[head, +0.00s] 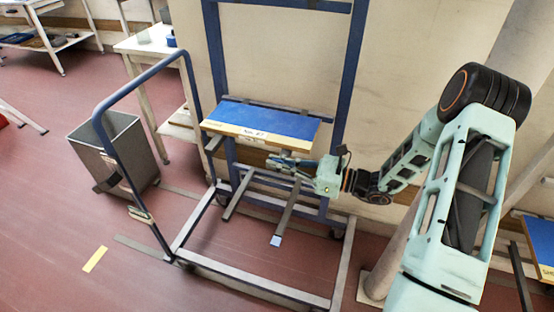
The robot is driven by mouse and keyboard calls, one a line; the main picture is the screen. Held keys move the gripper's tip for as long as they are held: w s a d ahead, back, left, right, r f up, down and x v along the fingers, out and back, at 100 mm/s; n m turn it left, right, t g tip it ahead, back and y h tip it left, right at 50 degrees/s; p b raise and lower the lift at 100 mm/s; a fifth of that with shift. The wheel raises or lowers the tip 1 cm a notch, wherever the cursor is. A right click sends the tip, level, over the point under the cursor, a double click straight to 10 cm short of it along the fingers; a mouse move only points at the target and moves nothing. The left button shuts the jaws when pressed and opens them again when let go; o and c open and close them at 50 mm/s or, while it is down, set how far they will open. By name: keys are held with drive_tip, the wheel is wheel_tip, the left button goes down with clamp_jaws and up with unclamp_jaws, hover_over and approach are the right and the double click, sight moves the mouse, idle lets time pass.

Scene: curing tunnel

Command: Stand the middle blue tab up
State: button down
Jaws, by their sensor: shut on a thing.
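My gripper (292,166) is in front of the blue-framed cart, just below the front edge of a blue-topped panel (270,120). It is shut on a small bluish piece, which looks like a blue tab; the fingers hide most of it, and I cannot tell its tilt. A grey bar (287,212) runs forward and down under my gripper, with a light blue tab (276,240) at its front end. A second grey bar (236,196) lies to its left.
The cart's blue handle rail (140,80) and grey base frame (240,284) surround the work area. A grey bin (125,150) stands at left, with a white table (150,42) behind. Another blue panel (541,240) is at far right.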

idle(0.4)
drive_tip(key=c, duration=2.1)
unclamp_jaws()
drive_tip(key=v, duration=1.2)
